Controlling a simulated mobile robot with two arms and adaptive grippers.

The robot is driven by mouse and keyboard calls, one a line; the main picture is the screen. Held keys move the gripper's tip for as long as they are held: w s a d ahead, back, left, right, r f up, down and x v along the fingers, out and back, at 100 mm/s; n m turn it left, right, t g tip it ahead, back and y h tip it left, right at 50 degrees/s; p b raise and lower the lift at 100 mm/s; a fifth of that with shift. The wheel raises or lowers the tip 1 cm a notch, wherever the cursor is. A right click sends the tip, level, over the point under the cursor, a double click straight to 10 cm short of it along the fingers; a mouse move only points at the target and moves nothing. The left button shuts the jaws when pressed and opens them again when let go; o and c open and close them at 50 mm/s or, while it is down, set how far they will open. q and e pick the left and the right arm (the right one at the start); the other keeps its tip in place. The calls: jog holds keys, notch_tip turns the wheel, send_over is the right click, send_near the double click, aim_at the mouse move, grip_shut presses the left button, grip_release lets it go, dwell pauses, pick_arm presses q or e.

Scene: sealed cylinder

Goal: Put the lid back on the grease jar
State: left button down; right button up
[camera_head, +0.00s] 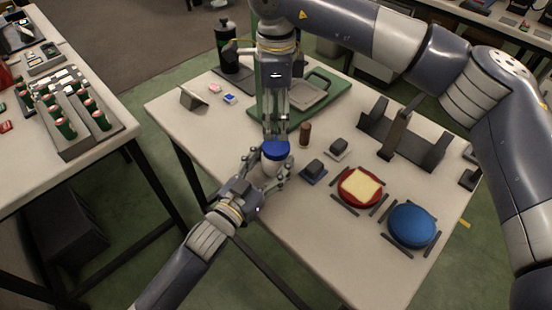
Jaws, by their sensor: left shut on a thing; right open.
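The grease jar (268,167) is a small pale jar near the middle of the table. The blue lid (275,150) is at the jar's top; I cannot tell whether it is fully seated. My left gripper (270,176) comes from the lower left and is shut on the jar, with fingers on both sides of its body. My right gripper (276,140) points straight down from above and is open, with its fingertips right at the lid. The fingers partly hide the lid's upper edge and the jar's lower part.
Right of the jar are a brown cylinder (305,133), small dark blocks (314,167), a red plate with a yellow square (360,187), a blue disc (411,224) and a dark rack (403,138). Behind are a green board (330,88) and black bottle (228,45). The table's left front is clear.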

aim_at(276, 145)
dwell(0.3)
jog(key=shift+f, duration=4)
jog(key=c, duration=1.2)
jog(key=o, duration=1.3)
jog(key=shift+c, duration=0.2)
